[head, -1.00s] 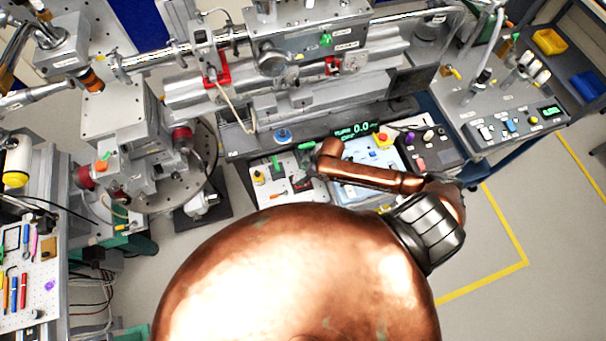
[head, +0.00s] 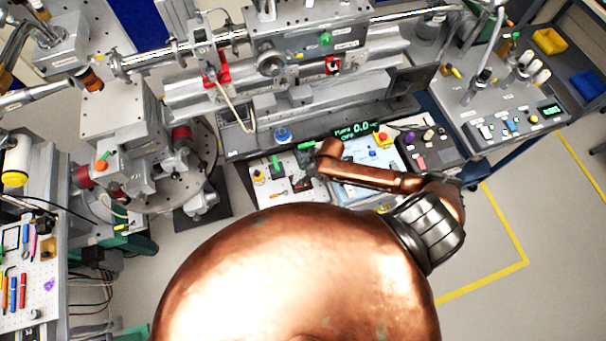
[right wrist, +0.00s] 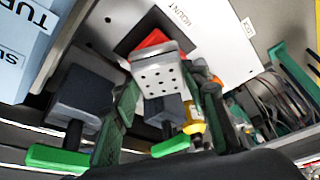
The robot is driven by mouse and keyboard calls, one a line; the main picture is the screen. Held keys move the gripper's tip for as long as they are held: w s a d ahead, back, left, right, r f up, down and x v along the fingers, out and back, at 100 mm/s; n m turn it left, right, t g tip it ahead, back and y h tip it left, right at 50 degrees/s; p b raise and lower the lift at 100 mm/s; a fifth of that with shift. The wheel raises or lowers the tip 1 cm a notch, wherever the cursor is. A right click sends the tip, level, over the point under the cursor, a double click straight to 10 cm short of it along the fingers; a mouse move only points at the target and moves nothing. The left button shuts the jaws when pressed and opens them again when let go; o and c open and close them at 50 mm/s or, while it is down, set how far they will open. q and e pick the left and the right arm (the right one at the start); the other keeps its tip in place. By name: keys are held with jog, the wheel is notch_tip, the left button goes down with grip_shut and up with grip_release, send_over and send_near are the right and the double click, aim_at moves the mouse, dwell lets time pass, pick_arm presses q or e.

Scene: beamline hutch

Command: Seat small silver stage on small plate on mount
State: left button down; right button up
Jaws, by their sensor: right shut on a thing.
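The small silver stage (right wrist: 160,76), a pale block with a grid of dark holes, is between the fingers of my right gripper (right wrist: 164,98) in the right wrist view. The gripper is shut on it. A red part shows just behind the stage, over a dark square on a white panel (right wrist: 222,52) marked "MOUNT". I cannot tell the small plate apart there, nor whether the stage touches anything. In the head view my right gripper (head: 309,163) is low over the front panel, and the stage is too small to make out. My left gripper is not in view.
Dark blocks with green bars (right wrist: 60,157) stand close to the fingers. A light blue box (head: 362,172) with a yellow-and-red button is right of the gripper. The long grey rail bench (head: 290,85) is behind. A round stage assembly (head: 160,165) stands at left.

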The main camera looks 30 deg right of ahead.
jog(key=o, duration=1.6)
jog(key=shift+f, duration=0.1)
jog(key=v, duration=1.2)
